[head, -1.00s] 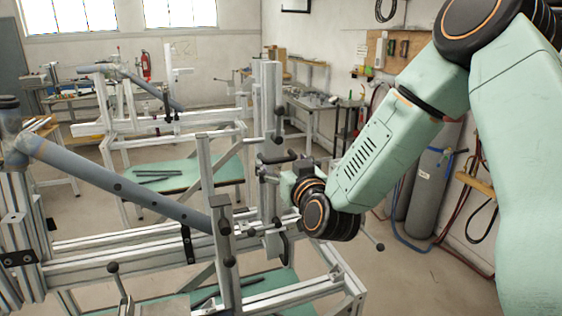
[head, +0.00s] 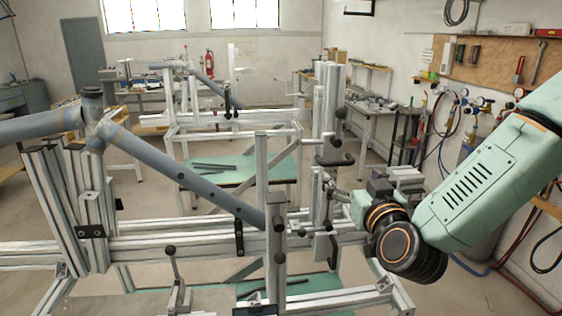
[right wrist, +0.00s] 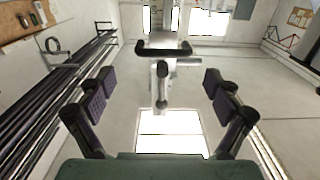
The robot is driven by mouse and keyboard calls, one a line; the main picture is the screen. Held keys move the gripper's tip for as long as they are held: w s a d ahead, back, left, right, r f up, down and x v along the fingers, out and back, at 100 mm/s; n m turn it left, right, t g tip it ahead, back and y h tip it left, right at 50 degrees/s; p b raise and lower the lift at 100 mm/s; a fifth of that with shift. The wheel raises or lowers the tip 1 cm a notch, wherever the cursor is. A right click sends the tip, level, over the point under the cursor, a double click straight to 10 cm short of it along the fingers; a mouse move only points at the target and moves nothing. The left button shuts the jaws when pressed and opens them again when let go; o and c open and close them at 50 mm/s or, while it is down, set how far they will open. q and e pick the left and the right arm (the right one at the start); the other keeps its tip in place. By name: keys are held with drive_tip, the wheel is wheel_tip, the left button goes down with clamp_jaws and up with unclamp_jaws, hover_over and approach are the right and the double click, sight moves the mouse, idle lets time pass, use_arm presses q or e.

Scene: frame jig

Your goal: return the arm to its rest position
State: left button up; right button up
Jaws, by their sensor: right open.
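My right arm comes in from the right in the head view. Its gripper (head: 392,182) is beside the right end of the frame jig (head: 150,247), just right of its upright posts and black clamp handles. In the right wrist view the two padded fingers (right wrist: 158,98) stand wide apart with nothing held between them. A pale post with a black T-shaped handle (right wrist: 165,48) shows ahead, between the fingers in the picture; how far off it is I cannot tell. My left gripper is not in view.
A grey-blue tube (head: 185,180) slopes across the jig. A second jig with a green shelf (head: 240,172) stands behind. A workbench (head: 375,108) and wall tool board (head: 490,62) are at the right. Hoses and gas fittings hang by the wall. Open floor shows between them.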

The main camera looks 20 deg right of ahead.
sight(339, 165)
drive_tip(key=x, duration=0.8)
drive_tip(key=shift+w+a+f, duration=0.1)
drive_tip(key=shift+a, duration=0.2)
drive_tip(key=shift+s+d+r+p, duration=0.1)
drive_tip(key=shift+r+p, duration=0.3)
drive_tip(key=shift+r, duration=0.15)
drive_tip(key=shift+s+r+p, duration=0.15)
drive_tip(key=shift+r+p, duration=0.2)
drive_tip(key=shift+r, duration=0.15)
drive_tip(key=shift+s+r+p, duration=0.15)
drive_tip(key=shift+r+p, duration=0.15)
drive_tip(key=shift+r, duration=0.25)
drive_tip(key=shift+w, duration=0.2)
